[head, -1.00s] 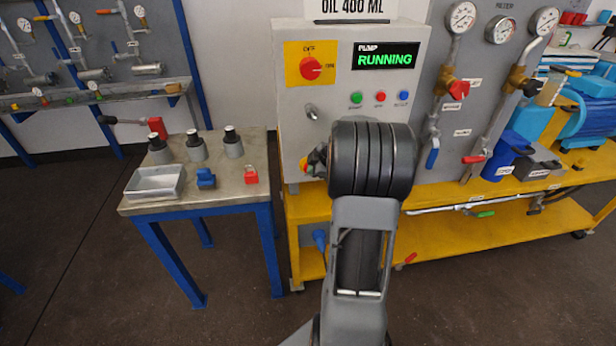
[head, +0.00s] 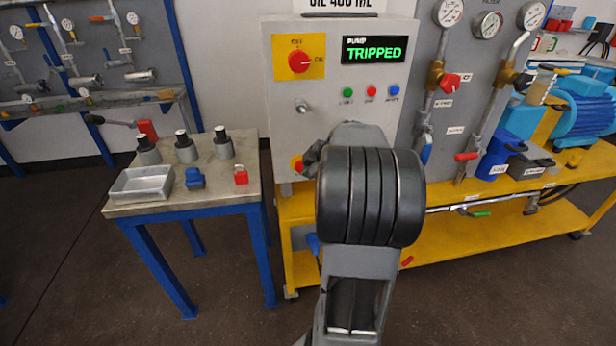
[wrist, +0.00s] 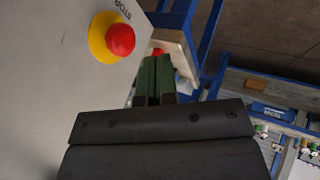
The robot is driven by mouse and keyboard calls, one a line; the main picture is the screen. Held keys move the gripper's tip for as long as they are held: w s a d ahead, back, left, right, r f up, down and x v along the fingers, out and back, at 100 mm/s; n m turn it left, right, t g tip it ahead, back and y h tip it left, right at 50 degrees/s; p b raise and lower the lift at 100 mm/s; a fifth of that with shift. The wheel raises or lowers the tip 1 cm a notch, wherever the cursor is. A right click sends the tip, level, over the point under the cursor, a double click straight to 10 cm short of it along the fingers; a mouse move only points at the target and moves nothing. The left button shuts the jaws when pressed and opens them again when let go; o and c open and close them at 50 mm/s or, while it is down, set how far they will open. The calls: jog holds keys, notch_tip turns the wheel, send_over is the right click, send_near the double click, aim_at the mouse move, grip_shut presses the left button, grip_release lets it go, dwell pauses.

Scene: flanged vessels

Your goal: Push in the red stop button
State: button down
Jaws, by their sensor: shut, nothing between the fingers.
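The red stop button (wrist: 120,40) on its yellow disc stands out from the grey panel in the wrist view, with the word STOP beside it. In the head view a small part of the button (head: 298,165) shows at the lower left of the pump cabinet, partly hidden by my arm. My gripper (wrist: 156,62) has its green fingers together with nothing between them. In the wrist view they lie below and right of the button, with a visible gap; the depth between them is hard to judge. The cabinet display (head: 375,49) reads TRIPPED in green.
The grey cabinet (head: 285,120) also carries a red rotary switch (head: 299,61) and small green, red and blue buttons. A blue-legged table (head: 150,208) with a tray, bottles and a red padlock (head: 241,175) stands to the left. Pipes and gauges are on the right.

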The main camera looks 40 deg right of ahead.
jog(key=v, duration=0.7)
jog(key=shift+s+d+r, duration=0.15)
jog(key=shift+s, duration=0.1)
dwell(0.3)
jog(key=s+a+f+m+g+p, duration=0.2)
jog(key=s+a+m+g+p, duration=0.2)
jog(key=a+m, duration=0.8)
jog(key=s+a+r+p, duration=0.2)
jog(key=a+r+p, duration=0.1)
jog(key=a, duration=0.4)
jog(key=s+a+r+n+h+p, duration=0.1)
jog(key=a+r+p, duration=0.3)
jog(key=a, duration=0.4)
jog(key=shift+s+a+r+p, duration=0.15)
jog(key=shift+s+a+p, duration=0.15)
jog(key=shift+s+p, duration=0.5)
jog(key=shift+d, duration=0.1)
